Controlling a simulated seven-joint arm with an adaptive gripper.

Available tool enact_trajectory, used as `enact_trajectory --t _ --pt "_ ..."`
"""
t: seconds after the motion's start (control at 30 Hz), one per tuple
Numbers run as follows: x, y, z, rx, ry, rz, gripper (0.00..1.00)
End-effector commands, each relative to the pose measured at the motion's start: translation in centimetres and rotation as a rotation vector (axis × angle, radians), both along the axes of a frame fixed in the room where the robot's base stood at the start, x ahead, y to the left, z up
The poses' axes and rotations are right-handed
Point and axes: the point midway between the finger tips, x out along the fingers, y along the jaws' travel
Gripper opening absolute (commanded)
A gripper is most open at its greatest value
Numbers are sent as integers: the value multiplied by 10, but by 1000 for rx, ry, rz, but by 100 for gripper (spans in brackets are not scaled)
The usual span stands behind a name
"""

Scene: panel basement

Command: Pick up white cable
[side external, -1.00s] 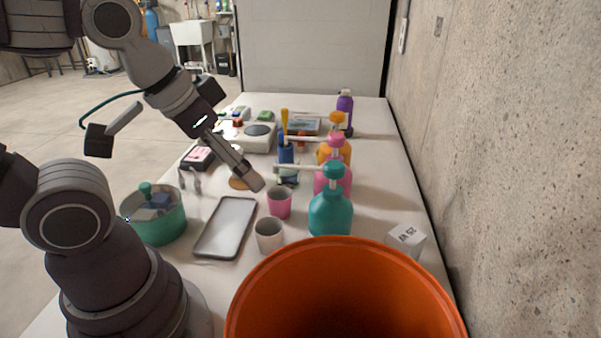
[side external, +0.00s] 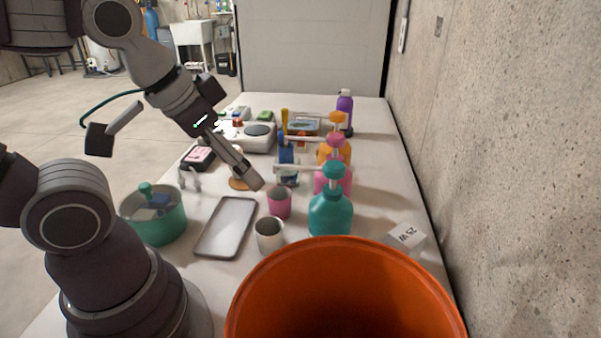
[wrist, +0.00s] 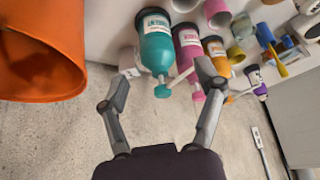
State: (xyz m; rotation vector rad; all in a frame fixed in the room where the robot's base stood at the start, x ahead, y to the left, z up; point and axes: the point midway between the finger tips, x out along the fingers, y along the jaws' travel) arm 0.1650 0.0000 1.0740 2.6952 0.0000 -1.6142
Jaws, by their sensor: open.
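I cannot make out a white cable for certain in either view. A small pale looped item (side external: 189,179) lies at the left table edge behind the green pot in the side view; I cannot tell whether it is a cable. My gripper (side external: 254,182) is over the middle of the table, close above and behind the pink cup (side external: 279,202). In the wrist view my gripper (wrist: 165,80) has its fingers spread with nothing held. The teal pump bottle (wrist: 156,45) shows beyond and between the fingers.
A large orange bucket (side external: 345,250) stands in front. Pump bottles (side external: 330,212) line the right side. A green pot (side external: 157,222), grey tray (side external: 227,228), white cup (side external: 269,234) and small white box (side external: 407,236) surround the front area. A concrete wall borders the right.

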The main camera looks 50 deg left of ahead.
Motion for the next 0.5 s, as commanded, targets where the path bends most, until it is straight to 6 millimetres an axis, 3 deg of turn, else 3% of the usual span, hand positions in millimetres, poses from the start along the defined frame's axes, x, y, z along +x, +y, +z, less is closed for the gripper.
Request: enact_trajectory --t 0.1,0.37,0.5 --pt "0 0 0 0 0 0 50" --pt "0 0 0 -1 1 4 50" --pt "16 17 7 -65 45 190 50"
